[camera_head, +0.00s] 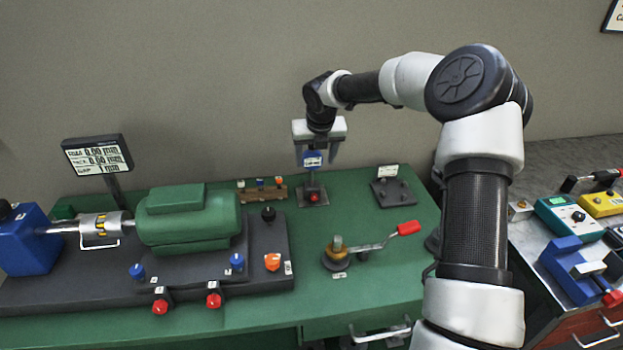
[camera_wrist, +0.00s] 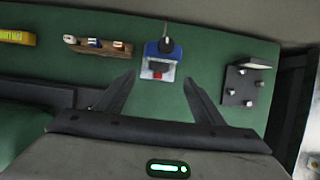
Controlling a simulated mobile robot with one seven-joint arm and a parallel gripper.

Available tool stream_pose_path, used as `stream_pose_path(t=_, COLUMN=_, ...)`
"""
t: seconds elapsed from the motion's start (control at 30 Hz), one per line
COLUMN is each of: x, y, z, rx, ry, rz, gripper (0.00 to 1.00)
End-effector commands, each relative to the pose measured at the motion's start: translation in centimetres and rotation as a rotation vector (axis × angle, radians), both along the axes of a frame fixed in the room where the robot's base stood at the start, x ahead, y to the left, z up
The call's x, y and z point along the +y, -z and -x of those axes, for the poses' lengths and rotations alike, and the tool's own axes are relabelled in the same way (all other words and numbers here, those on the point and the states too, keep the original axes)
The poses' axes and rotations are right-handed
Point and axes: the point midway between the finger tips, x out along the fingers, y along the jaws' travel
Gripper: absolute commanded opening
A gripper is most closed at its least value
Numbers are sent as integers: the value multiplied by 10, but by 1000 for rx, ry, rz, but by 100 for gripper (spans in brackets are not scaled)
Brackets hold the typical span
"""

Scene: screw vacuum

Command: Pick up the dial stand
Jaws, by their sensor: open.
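The dial stand (camera_head: 313,160) has a blue dial head on a thin post, with a grey base and a red knob on the green table's back part. It also shows in the wrist view (camera_wrist: 160,50), beyond my fingertips and roughly centred between them. My gripper (camera_head: 317,158) is open and points down around the dial head's level in the head view. In the wrist view my gripper (camera_wrist: 160,79) shows two spread dark fingers with nothing between them in contact. I cannot tell the exact depth gap between fingers and dial.
A wooden rack (camera_head: 262,190) with small items stands left of the stand, and a dark plate with pegs (camera_head: 391,193) stands right. A red-handled lever (camera_head: 370,245) is in front. A green motor (camera_head: 188,218) and display (camera_head: 97,157) fill the left side.

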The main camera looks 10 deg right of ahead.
Motion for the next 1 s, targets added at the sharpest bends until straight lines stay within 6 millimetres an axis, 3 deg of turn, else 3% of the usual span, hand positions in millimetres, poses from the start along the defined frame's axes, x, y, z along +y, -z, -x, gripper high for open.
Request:
stream_pose_path(t=0.4, x=1, y=84, z=-32, rx=4, ry=1, rz=-2, gripper=62)
stream_pose_path(t=0.73, x=1, y=110, z=-42, rx=4, ry=1, rz=1, gripper=62)
stream_pose_path(t=1.0, x=0, y=146, z=-55, rx=3, ry=3, rz=-1, gripper=62)
